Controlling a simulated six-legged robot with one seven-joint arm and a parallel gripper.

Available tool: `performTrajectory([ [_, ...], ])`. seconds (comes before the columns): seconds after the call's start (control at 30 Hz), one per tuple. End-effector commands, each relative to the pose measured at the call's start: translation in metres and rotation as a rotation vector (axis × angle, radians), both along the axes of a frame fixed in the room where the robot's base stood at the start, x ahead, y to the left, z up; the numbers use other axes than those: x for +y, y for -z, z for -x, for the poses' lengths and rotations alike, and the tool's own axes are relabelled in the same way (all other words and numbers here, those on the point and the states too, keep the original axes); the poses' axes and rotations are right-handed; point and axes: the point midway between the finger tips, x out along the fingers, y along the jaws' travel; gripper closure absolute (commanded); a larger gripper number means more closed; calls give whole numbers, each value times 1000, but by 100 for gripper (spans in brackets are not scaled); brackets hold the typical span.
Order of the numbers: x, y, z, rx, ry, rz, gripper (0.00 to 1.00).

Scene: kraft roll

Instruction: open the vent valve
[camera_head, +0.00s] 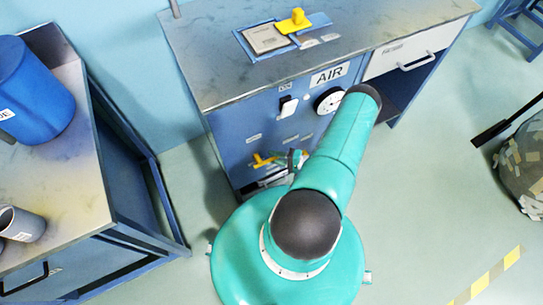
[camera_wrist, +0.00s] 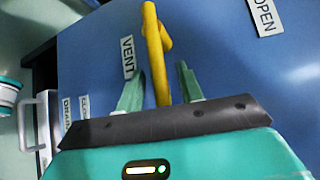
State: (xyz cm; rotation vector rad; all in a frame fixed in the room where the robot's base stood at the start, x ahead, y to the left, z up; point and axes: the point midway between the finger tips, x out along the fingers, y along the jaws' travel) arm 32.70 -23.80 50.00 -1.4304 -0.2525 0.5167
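In the wrist view the yellow vent valve handle (camera_wrist: 153,35) stands out from a blue panel, beside a VENT label (camera_wrist: 127,57). An OPEN label (camera_wrist: 264,17) is to its upper right. My gripper (camera_wrist: 160,80) has its two green fingers apart, one on each side of the handle's near end. Gaps show between the handle and both fingers. In the head view my gripper (camera_head: 297,160) is at the front of the blue cabinet, partly hidden by my arm. A yellow handle (camera_head: 264,160) shows just left of it; I cannot tell whether it is the vent handle.
The cabinet (camera_head: 235,130) carries an AIR sign (camera_head: 328,75), a gauge (camera_head: 329,101) and a white switch (camera_head: 288,106). A drawer (camera_head: 410,55) is at upper right. A second bench (camera_head: 85,190) stands left. In the wrist view a metal handle (camera_wrist: 40,120) is at left.

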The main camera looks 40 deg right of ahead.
Motion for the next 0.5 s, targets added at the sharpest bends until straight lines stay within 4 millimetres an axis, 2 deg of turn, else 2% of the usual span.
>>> performTrajectory([
  [0.17, 8, 2, -16, -1, -1, 1, 63],
  [0.47, 9, 3, -18, 0, 0, 0, 63],
  [0.5, 9, 2, -18, 0, 0, 0, 71],
])
